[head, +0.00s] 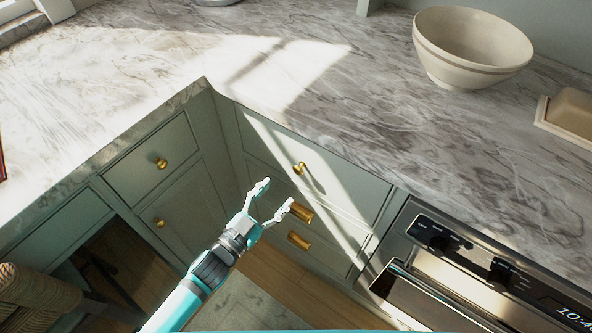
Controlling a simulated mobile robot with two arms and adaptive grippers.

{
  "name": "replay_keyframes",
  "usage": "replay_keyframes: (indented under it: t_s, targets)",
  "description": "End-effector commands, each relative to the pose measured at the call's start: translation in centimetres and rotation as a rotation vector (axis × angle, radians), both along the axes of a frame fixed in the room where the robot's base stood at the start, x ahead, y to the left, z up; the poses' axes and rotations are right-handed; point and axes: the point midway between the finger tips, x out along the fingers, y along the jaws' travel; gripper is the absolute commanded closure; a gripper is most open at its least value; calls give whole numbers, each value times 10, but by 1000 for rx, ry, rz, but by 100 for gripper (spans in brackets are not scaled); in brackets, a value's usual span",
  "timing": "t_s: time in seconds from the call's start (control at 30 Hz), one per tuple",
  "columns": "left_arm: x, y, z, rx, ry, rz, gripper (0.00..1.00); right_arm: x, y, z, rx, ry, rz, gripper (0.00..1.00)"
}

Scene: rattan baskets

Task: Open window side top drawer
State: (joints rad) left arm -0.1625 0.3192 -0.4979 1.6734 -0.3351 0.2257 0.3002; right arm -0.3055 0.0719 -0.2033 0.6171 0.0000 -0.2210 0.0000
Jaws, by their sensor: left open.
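The top drawer (140,178) in the left counter run, on the side of the window (16,10), is closed, with a round brass knob (161,162). A cabinet front (193,205) with its own brass knob (159,224) is below it. Another closed top drawer (340,182) with a brass knob (300,168) is in the right counter run. My left gripper (278,193) is open and empty. Its fingers point up and right, in front of the right-run drawers, apart from the left-run knob. My right gripper is not in view.
Lower drawers with brass cup pulls (299,240) sit behind my left gripper. An oven (470,275) with a front handle stands at the right. A grey marble countertop (330,110) overhangs the fronts and holds a cream bowl (470,48). A woven chair (35,295) is at lower left.

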Motion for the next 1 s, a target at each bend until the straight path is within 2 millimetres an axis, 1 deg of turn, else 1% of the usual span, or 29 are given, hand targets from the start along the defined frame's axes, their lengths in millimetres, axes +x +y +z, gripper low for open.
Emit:
replay_keyframes:
  t_s: [0.03, 0.2, 0.4, 0.6, 0.87, 1.0]
  targets:
    - [11, -7, 2, 0, -4, 0, 47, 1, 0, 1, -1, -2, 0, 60]
    - [40, -28, 1, -1, -2, 1, 47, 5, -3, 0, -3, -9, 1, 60]
    - [65, -46, 0, 0, 1, 1, 47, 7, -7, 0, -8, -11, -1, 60]
    - [75, -54, 0, 0, 1, 1, 47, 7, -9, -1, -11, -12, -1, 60]
    - [75, -54, 0, 0, 1, 1, 47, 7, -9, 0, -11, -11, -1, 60]
    - [75, -54, 0, 0, 1, 1, 64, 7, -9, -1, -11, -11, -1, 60]
